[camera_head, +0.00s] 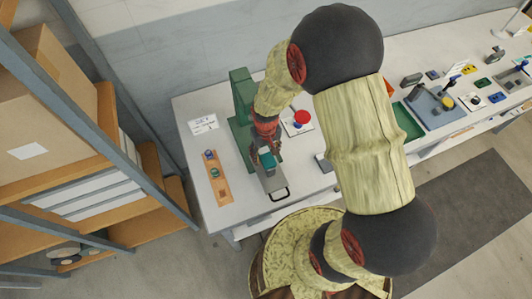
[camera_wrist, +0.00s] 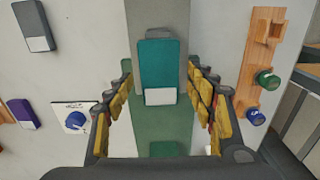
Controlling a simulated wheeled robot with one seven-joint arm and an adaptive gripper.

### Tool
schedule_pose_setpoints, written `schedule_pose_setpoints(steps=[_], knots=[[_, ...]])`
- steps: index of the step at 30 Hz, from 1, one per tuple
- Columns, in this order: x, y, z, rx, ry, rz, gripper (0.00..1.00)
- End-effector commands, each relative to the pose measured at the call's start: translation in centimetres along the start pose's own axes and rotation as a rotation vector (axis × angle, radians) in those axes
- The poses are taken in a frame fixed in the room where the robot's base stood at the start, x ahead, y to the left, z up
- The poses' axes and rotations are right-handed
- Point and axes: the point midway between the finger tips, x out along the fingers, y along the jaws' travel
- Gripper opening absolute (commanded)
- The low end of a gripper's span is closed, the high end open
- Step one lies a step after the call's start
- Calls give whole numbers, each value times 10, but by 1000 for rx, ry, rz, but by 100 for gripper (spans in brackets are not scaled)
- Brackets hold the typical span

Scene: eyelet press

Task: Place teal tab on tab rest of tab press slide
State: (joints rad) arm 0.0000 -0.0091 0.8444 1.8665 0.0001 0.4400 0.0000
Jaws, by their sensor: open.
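The teal tab (camera_wrist: 161,62) has a white end and lies lengthwise over the grey slide (camera_wrist: 160,10) of the press, against a dark grey block (camera_wrist: 160,32). It also shows small in the head view (camera_head: 267,160). My gripper (camera_wrist: 160,73) is open, with one yellow-padded finger on each side of the tab. A gap shows between the tab and each finger. In the head view, my gripper (camera_head: 264,148) is above the slide (camera_head: 275,183), which has a dark handle at its front. I cannot tell whether the tab sits fully flat on the rest.
The green press frame (camera_head: 241,95) stands behind my gripper. A wooden strip (camera_head: 222,190) with blue and green knobs lies to the left. A red button (camera_head: 302,117) is to the right. A purple tab (camera_wrist: 22,112) and grey tab (camera_wrist: 32,25) lie apart on the table.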

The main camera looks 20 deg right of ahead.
Motion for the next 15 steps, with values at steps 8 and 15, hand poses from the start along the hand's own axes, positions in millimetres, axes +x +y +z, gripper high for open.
schedule_pose_setpoints(steps=[8, 15], knots=[[-4, 0, 0, 0, 0, 0, 55], [-41, 0, -2, 0, 6, 0, 55]])
